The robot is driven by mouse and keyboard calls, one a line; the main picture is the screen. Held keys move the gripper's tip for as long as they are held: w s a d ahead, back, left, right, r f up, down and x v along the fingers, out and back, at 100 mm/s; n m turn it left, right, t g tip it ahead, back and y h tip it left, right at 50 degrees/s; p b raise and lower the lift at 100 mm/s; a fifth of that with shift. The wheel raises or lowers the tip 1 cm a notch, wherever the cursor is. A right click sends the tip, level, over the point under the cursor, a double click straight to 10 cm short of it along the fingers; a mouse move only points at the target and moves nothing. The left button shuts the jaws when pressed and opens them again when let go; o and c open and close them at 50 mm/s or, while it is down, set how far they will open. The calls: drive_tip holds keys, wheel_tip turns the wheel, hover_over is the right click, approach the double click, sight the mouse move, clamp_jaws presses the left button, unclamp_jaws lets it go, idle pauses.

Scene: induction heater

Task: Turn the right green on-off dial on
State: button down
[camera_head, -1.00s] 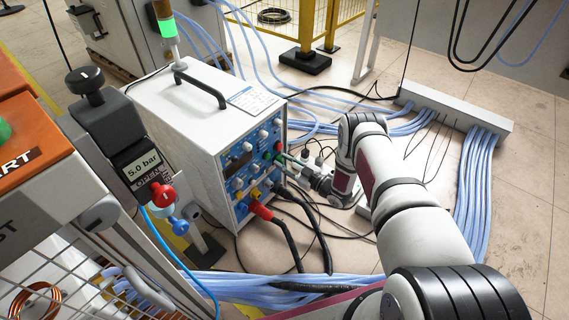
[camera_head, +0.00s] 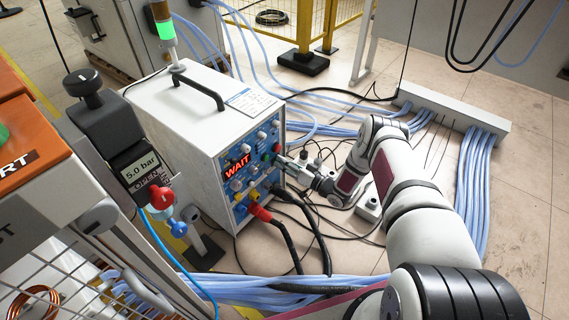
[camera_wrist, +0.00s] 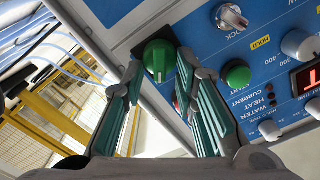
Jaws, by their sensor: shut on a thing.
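The green dial (camera_wrist: 158,60) sits on the blue panel of the white heater unit, near its edge in the wrist view. My gripper (camera_wrist: 160,72) is shut on the green dial, with one finger on each side. A pale mark line shows on the dial's face. In the head view my gripper (camera_head: 284,161) is at the right side of the front panel (camera_head: 231,194), and the fingertips mostly hide the dial. The panel display (camera_head: 237,165) is lit and reads WAIT in red; part of it shows in the wrist view (camera_wrist: 308,77).
A round green button (camera_wrist: 237,75) and a silver knob (camera_wrist: 231,17) are close to my right finger. A red plug (camera_head: 260,212) and black cables hang below the panel. Blue hoses (camera_head: 330,285) cross the floor. A pressure valve (camera_head: 160,195) stands at the left.

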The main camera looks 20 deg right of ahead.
drive_tip(key=shift+d+f+m, duration=0.1)
drive_tip(key=shift+f+m, duration=0.05)
drive_tip(key=shift+m, duration=0.85)
drive_tip(key=c, duration=1.4)
unclamp_jaws()
drive_tip(key=v, duration=1.2)
